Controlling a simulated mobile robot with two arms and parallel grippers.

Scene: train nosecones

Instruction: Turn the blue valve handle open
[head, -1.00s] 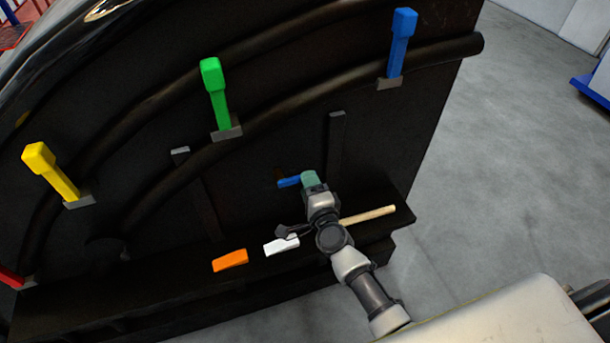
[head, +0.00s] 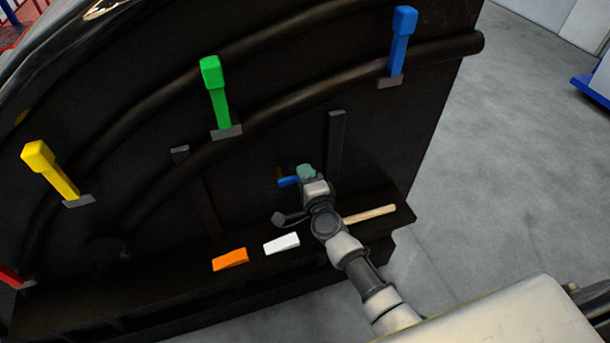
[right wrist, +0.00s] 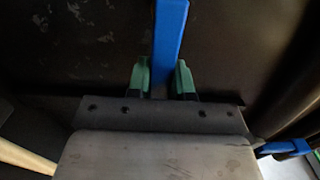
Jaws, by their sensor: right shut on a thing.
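The blue valve handle (head: 287,182) juts from the lower part of the dark panel, and its free end is covered by my right gripper (head: 305,173). In the right wrist view the blue bar (right wrist: 171,40) runs up between the two green fingers of the gripper (right wrist: 162,80), which is shut on it. Where the handle joins the panel is hard to make out in the head view. My left gripper is not in view.
Blue (head: 402,42), green (head: 215,92) and yellow (head: 50,170) levers stand higher on the panel. An orange block (head: 230,260), a white block (head: 281,243) and a wooden stick (head: 370,215) lie on the ledge below. Open floor lies at right.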

